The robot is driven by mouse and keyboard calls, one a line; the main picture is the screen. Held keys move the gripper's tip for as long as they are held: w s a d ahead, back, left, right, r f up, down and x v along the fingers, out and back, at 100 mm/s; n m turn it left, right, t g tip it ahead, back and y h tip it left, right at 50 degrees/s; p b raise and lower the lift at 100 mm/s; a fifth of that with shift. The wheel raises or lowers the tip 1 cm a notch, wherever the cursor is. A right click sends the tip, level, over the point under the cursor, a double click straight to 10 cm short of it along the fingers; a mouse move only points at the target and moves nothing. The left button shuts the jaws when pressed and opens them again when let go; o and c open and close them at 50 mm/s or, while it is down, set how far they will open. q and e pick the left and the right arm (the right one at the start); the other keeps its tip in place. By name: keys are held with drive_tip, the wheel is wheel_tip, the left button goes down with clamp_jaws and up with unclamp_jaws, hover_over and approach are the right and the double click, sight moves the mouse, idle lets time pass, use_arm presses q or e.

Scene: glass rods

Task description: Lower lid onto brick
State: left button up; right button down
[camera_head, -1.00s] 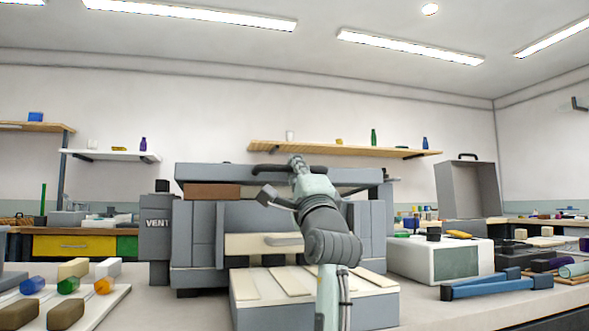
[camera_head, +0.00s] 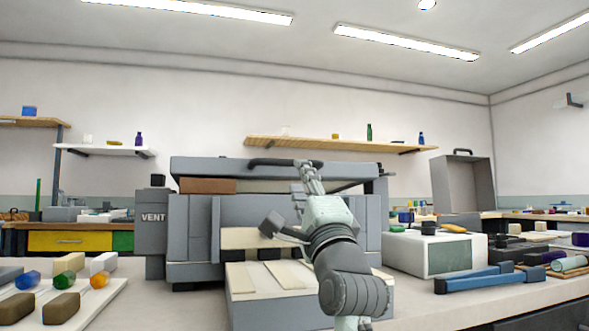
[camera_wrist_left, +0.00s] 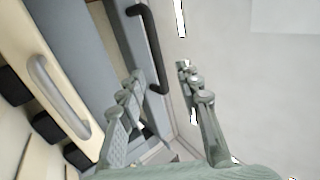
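The grey lid (camera_head: 215,168) of the kiln-like box lies roughly level above its body, with a gap under it. A brown brick (camera_head: 207,186) sits under the lid's left end; the lid's lower edge meets the brick's top in the head view, but I cannot tell whether they touch. The lid has a black bar handle (camera_head: 275,162), also in the left wrist view (camera_wrist_left: 150,45). My left gripper (camera_head: 309,172) is at the handle's right end. In the left wrist view its fingers (camera_wrist_left: 160,84) are spread apart, with the handle's end between them, not clamped. My right gripper is not in view.
A beige block with a grey handle (camera_wrist_left: 58,98) is on the box front. A low grey stand with pale slats (camera_head: 265,298) is before it. A white box (camera_head: 437,254) and blue tool (camera_head: 490,278) lie right. A white tray (camera_head: 100,300) with coloured pieces is left.

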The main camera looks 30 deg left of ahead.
use_arm(q)
drive_tip(key=shift+v, duration=1.75)
